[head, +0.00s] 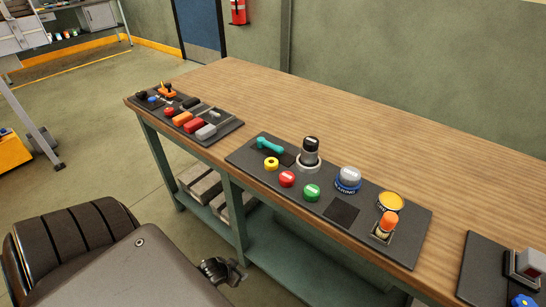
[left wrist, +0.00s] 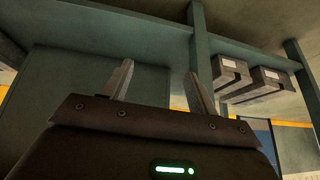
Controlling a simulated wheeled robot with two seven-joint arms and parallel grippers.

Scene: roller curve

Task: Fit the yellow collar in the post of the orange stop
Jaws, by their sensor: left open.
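The yellow collar (head: 271,163) is a small ring with a dark hole, lying on the dark middle panel near its front left. The orange stop (head: 388,222) is an orange knob on a small framed base at the right end of the same panel. Its post cannot be made out clearly at this size. My left gripper (head: 224,271) is low in front of the bench, below the tabletop and apart from both. In the left wrist view its two fingers (left wrist: 160,88) are spread and empty, facing the bench underside. My right gripper is not in view.
The panel (head: 341,210) also holds a teal handle (head: 270,145), a black knob (head: 310,150), red (head: 287,179) and green (head: 312,192) buttons, a grey-blue knob (head: 348,178) and a yellow disc (head: 390,202). Bare wood (head: 330,110) lies behind. Boxes (left wrist: 245,80) sit on the lower shelf.

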